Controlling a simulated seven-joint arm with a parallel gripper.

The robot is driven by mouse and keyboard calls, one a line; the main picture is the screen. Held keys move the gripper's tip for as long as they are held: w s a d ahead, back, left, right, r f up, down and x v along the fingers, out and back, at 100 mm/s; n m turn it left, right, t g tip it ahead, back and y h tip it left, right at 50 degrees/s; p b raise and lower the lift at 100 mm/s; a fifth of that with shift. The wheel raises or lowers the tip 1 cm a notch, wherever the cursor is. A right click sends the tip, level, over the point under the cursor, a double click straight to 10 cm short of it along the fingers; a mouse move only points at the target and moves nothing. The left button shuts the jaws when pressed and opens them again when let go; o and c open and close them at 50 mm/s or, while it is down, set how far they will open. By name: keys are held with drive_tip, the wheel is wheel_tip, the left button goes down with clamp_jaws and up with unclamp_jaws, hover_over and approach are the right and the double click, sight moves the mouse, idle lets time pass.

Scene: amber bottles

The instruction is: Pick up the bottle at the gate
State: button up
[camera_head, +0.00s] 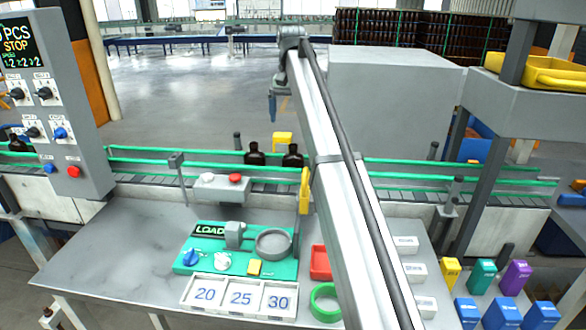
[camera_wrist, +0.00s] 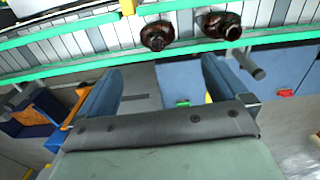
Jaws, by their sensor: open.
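Two dark amber bottles stand upright side by side on the conveyor in the head view, a left bottle (camera_head: 255,156) and a right bottle (camera_head: 293,157). The wrist view shows them from above at its upper edge, the left bottle (camera_wrist: 158,35) and the right bottle (camera_wrist: 222,25). A yellow piece (camera_head: 283,138) stands behind the belt between them, and a yellow upright part (camera_head: 305,190) stands in front; I cannot tell which is the gate. My gripper (camera_head: 272,107) is raised above the conveyor line, apart from both bottles. In the wrist view its blue fingers (camera_wrist: 161,88) are spread and empty.
Green rails (camera_head: 400,163) run along both sides of the conveyor. A grey control cabinet (camera_head: 70,100) stands at left. A large grey box (camera_head: 390,100) stands behind my arm.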

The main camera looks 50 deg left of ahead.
sight(293, 155)
drive_tip(key=f, duration=1.3)
drive_tip(key=shift+d+f, duration=0.2)
drive_tip(key=shift+f, duration=0.2)
drive_tip(key=shift+c, duration=0.4)
drive_tip(key=c, duration=1.1)
drive_tip(key=shift+r, duration=0.15)
